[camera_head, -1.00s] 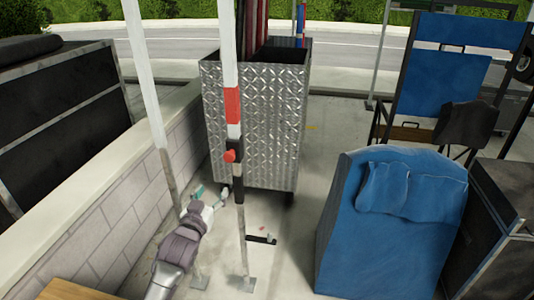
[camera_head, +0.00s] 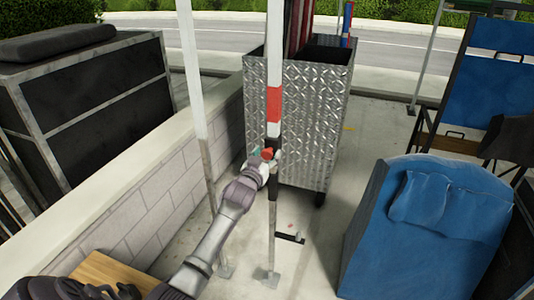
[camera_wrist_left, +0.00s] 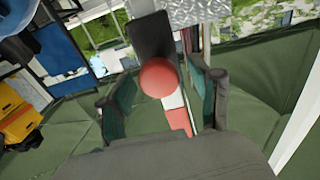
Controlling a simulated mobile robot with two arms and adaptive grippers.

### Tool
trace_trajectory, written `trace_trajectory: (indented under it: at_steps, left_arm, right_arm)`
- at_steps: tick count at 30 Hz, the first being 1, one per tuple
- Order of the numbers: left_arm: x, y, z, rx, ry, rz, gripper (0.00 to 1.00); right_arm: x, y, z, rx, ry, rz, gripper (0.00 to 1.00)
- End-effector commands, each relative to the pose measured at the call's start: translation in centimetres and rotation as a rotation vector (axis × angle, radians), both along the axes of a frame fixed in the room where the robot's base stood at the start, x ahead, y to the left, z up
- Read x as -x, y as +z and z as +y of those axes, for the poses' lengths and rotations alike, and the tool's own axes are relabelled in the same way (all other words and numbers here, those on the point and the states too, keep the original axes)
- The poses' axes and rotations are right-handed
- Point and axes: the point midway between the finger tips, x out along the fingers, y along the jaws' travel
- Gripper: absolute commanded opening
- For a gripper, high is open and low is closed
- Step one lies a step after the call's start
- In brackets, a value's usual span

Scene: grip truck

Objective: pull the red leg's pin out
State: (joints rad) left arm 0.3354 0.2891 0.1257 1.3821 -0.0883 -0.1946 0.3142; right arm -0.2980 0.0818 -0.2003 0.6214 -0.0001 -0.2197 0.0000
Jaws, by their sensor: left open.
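The red leg is a pole with a red band (camera_head: 274,104) between white parts and a dark clamp below. Its pin has a round red knob (camera_head: 267,154) at the clamp. My left gripper (camera_head: 264,160) is at the knob, with its arm coming up from below. In the left wrist view the red knob (camera_wrist_left: 158,78) sits in front of the black clamp (camera_wrist_left: 152,38), between the teal pads of the open left gripper (camera_wrist_left: 160,98). I cannot tell whether the pads touch it. My right gripper is not in view.
A white pole (camera_head: 194,85) stands close left of the arm, beside a low block wall (camera_head: 150,189). A metal diamond-plate bin (camera_head: 308,120) stands behind the red leg. A blue-covered object (camera_head: 410,240) is at the right.

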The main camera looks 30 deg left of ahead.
Motion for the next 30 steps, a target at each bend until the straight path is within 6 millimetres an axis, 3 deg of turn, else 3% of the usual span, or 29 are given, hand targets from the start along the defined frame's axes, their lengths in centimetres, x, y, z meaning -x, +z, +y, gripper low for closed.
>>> trace_trajectory:
  at_steps: [10, 22, 30]
  left_arm:
    - [-0.42, -0.02, 0.08, 0.0, 0.0, 0.0, 0.63]
    - [-0.4, -0.03, 0.06, 0.0, -0.001, 0.0, 0.0]
    - [-0.17, 0.01, -0.01, 0.0, -0.001, 0.001, 0.0]
  right_arm:
    - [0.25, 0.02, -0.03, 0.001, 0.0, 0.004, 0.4]
    - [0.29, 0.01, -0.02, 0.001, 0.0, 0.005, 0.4]
    - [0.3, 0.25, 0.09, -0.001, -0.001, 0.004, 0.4]
